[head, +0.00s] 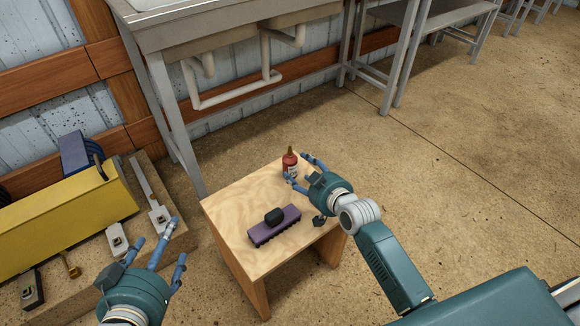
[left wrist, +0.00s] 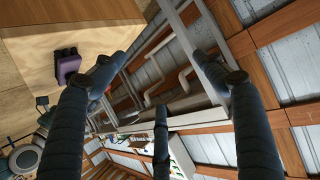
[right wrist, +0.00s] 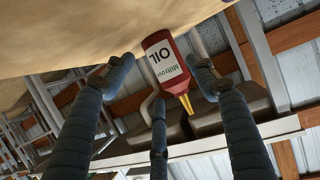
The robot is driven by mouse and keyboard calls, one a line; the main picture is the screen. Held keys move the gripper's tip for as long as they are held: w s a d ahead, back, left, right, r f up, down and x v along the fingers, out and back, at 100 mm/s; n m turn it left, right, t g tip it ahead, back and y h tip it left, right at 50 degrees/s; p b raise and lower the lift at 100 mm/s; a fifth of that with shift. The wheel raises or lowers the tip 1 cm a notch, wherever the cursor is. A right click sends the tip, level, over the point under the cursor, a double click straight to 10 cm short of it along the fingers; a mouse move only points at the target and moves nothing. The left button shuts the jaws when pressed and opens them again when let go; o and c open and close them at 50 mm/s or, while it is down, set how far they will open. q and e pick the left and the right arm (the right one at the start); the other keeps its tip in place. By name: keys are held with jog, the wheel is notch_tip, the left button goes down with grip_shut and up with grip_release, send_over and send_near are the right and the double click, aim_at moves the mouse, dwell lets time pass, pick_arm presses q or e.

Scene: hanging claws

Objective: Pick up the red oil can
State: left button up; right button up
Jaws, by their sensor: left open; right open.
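The red oil can (head: 290,164) stands upright at the back of a small wooden stool (head: 230,207). In the right wrist view the can (right wrist: 163,60) shows a white label reading OIL and a yellow nozzle. My right gripper (head: 301,173) is open at the can's right side. In the right wrist view its fingers (right wrist: 160,75) spread to both sides of the can, and contact cannot be told. My left gripper (head: 165,245) is open and empty, left of the stool and away from the can. The can's lower right part is partly hidden by a right finger.
A purple brush (head: 274,226) with a black handle lies on the stool's front half. A yellow case (head: 60,225) and tools lie on a low wooden platform at left. A metal sink frame (head: 170,110) with white pipes stands behind. The floor at right is open.

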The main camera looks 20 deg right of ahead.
aim_at(296, 168)
pick_arm(q)
jog(key=w+d+r+t, duration=0.1)
jog(key=r+t, duration=0.1)
jog(key=r, duration=0.3)
jog(key=w+d+r+t+h+b, duration=0.1)
jog(key=w+r+t, duration=0.1)
jog(key=r, duration=0.3)
jog(key=shift+w+t+b, duration=0.15)
jog(key=shift+t+b, duration=0.15)
jog(key=shift+t, duration=0.2)
pick_arm(e)
jog(key=x, duration=0.4)
jog(key=shift+a, duration=0.1)
pick_arm(q)
jog(key=shift+d, duration=0.1)
pick_arm(e)
jog(key=c, duration=1.1)
